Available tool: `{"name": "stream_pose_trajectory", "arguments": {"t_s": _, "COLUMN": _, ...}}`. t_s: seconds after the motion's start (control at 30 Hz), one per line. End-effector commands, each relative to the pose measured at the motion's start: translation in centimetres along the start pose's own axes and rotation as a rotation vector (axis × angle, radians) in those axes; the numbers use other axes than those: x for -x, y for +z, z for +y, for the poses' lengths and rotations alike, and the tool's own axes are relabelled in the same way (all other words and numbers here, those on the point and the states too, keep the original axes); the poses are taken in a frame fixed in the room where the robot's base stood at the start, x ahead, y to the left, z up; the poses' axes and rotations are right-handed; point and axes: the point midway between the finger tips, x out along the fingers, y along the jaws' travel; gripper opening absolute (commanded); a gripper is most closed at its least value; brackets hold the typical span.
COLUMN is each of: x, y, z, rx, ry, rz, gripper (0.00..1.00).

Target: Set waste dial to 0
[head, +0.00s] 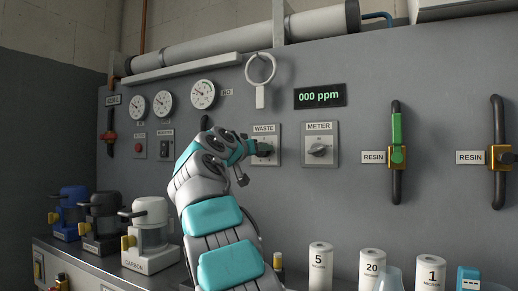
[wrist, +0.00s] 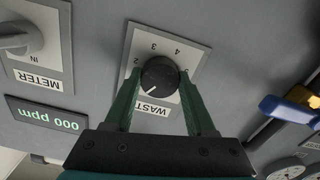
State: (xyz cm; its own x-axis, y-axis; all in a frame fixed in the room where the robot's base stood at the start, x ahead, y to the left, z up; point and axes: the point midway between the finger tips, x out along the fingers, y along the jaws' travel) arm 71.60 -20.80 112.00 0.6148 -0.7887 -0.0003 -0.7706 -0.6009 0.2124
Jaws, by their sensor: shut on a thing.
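The waste dial (wrist: 158,80) is a round black knob on a grey plate marked WASTE, with 2, 3, 4 and 5 visible around it. The wrist view shows it upside down. A white pointer line on the knob points to the lower left in that view, towards the WASTE label; no number shows there, as a finger and the knob hide part of the plate. My gripper (wrist: 161,74) has its two green fingers shut on the sides of the knob. In the head view my gripper (head: 262,149) is at the WASTE plate (head: 265,129) and mostly covers the dial.
The METER dial (head: 318,149) is just right of the waste dial in the head view. A display (head: 319,96) above reads 000 ppm. A white ring (head: 261,68) hangs above. Resin valves (head: 397,156) stand right; canisters (head: 320,266) stand along the front.

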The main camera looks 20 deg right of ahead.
Motion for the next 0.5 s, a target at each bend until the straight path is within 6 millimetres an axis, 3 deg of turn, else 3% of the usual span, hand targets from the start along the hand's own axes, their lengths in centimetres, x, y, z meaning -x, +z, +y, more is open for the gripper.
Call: {"name": "stream_pose_trajectory", "arguments": {"t_s": 0.5, "x": -0.03, "y": -0.17, "z": 0.14, "rx": 0.431, "ry": 0.002, "rz": -0.003, "gripper": 0.0}}
